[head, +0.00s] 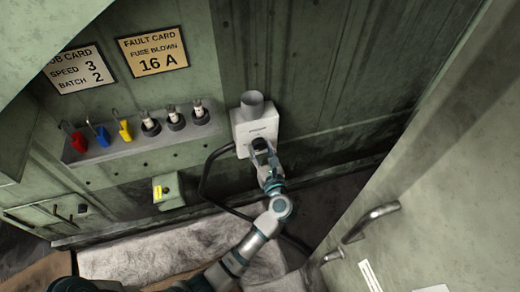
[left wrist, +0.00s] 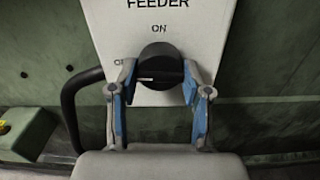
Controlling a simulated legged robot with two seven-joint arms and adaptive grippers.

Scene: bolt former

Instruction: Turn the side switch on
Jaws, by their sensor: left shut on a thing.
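The side switch is a black round knob (left wrist: 161,65) on a white box (head: 254,128) fixed to the green wall. The box is marked "FEEDER", with "ON" above the knob, in the left wrist view. My left gripper (head: 261,146) is at the knob, with one finger on each side of it; it also shows in the left wrist view (left wrist: 160,84). It is shut on the knob. The knob's slot looks about level, and part of the label left of the knob is hidden by a finger. My right gripper is not in view.
A black cable (head: 204,178) loops from the box's left side. A shelf (head: 145,143) at the left holds coloured padlocks and several fuses under two cards. A green door with a metal handle (head: 371,220) stands at the right.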

